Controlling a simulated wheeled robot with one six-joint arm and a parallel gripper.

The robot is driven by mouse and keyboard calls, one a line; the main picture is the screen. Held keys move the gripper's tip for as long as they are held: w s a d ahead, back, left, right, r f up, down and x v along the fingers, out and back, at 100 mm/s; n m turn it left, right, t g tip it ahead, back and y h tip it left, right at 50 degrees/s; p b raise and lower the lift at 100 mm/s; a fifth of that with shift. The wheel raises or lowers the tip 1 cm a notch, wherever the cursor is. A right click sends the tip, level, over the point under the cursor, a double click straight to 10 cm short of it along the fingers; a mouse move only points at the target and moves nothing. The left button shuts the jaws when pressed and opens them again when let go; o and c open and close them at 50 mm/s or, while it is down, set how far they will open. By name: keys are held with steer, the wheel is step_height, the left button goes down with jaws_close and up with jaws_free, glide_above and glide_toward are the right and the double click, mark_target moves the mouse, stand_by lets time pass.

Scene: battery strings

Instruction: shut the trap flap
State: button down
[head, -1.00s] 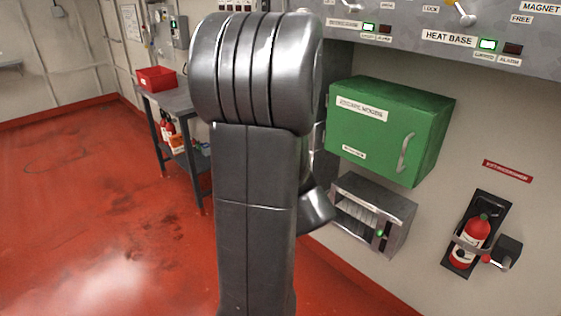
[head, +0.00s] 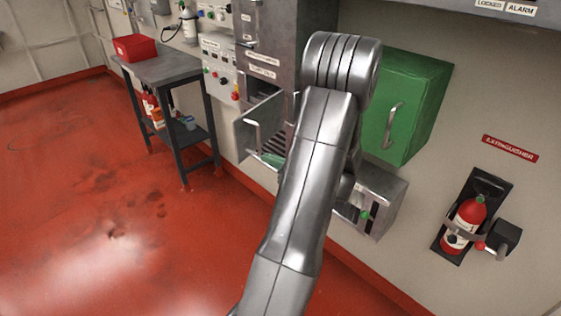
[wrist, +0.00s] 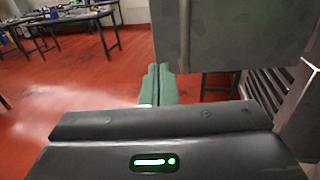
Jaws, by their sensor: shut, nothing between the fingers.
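The trap flap (head: 262,124) is a grey metal panel standing open on the tall grey cabinet, with a bar handle on its outer side. In the wrist view the flap (wrist: 245,45) fills the upper right, with its bar on the left part of the panel. My gripper (wrist: 160,72) has green fingers that lie together, shut and empty. They point below and beside the flap's lower left edge; I cannot tell whether they touch it. In the head view my arm hides most of my gripper; only a green part (head: 271,159) shows below the flap.
A green wall cabinet (head: 425,105) and a grey wall box (head: 385,205) are right of my arm. An extinguisher (head: 465,220) hangs farther right. A grey table (head: 178,68) with a red box (head: 136,47) stands left. The red floor between is clear. Slats (wrist: 265,95) show beside the flap.

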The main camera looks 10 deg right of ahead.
mark_target(239, 147)
steer(key=p+x, duration=0.1)
steer(key=x, duration=0.7)
steer(key=shift+w+a, duration=0.25)
